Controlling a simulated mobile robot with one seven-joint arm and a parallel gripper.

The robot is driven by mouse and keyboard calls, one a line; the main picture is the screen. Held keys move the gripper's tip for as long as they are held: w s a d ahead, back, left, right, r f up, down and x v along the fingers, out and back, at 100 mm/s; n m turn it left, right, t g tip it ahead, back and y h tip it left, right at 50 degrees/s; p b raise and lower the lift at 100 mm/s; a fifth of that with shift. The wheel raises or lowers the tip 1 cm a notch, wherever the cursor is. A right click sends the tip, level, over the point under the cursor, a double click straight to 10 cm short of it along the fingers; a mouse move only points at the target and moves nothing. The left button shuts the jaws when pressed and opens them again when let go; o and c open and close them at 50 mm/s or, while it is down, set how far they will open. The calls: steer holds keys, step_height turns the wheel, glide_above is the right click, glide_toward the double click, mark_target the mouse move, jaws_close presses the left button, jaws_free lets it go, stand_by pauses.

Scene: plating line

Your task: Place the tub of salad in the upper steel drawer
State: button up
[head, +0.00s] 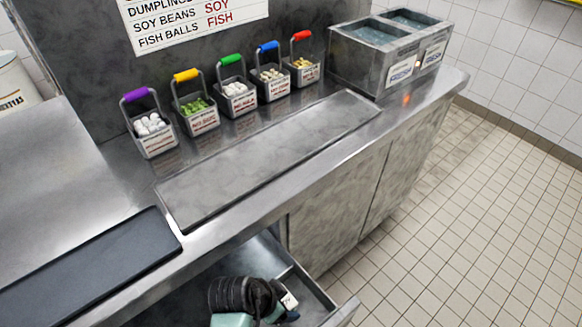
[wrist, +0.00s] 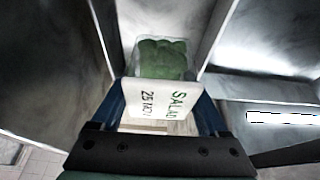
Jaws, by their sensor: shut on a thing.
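The tub of salad (wrist: 163,58) is a clear box of green leaves with a white label reading SALAD and a date. My gripper (wrist: 163,112) is shut on it, with a blue finger on each side of the label. In the head view my gripper (head: 279,303) is low, over or inside the open steel drawer (head: 342,308) below the counter. A small white part of the tub (head: 289,300) shows there; the rest is hidden by my arm. In the wrist view steel walls stand on both sides of the tub. I cannot tell whether it touches the drawer floor.
The steel counter (head: 262,208) overhangs the drawer. Several baskets with coloured handles (head: 237,92) and a two-well steel unit (head: 385,55) stand on it. A dark board (head: 85,265) lies at left. The tiled floor (head: 460,220) at right is clear.

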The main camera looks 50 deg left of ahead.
steer(key=f, duration=0.4)
steer(key=shift+s+a+f, duration=0.1)
steer(key=shift+s, duration=0.1)
steer(key=shift+f+b, duration=0.6)
steer(key=shift+f, duration=1.4)
steer(key=o, duration=1.4)
steer(key=shift+f, duration=0.1)
steer(key=shift+o, duration=0.2)
steer(key=p+v, duration=0.2)
steer(key=v, duration=1)
